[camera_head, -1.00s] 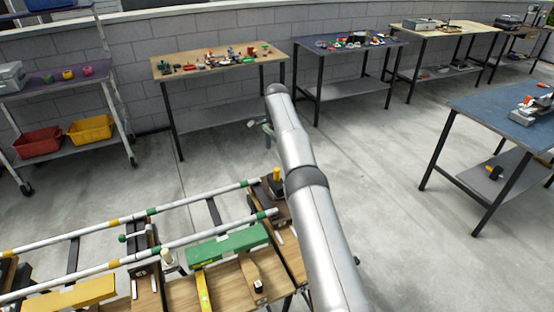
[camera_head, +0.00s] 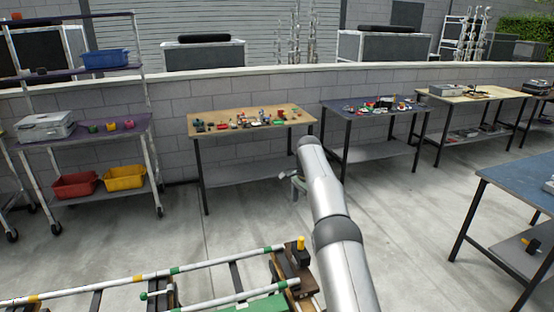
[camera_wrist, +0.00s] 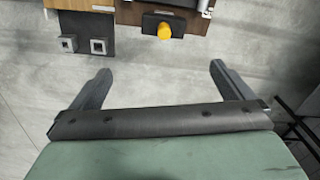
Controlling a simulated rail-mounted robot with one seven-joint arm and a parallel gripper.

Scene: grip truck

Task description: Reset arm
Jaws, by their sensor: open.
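My arm rises from the bottom of the head view and bends away at its elbow. My gripper is mostly hidden behind it there; only a small greenish part of my wrist shows left of the arm. In the wrist view my gripper (camera_wrist: 160,84) is open, its two dark fingers wide apart with nothing between them. Grey concrete floor lies below the fingers. The edge of a wooden workbench with a yellow-knobbed dark block (camera_wrist: 164,31) is at the top of that view, apart from the fingers.
The near bench carries white rails (camera_head: 210,265) and the yellow-knobbed block (camera_head: 300,243). A wooden table (camera_head: 225,125) with small parts stands by the wall, with a dark table (camera_head: 350,108) beside it. A shelf cart (camera_head: 75,140) is at left, a blue table (camera_head: 520,180) at right. Open floor lies between.

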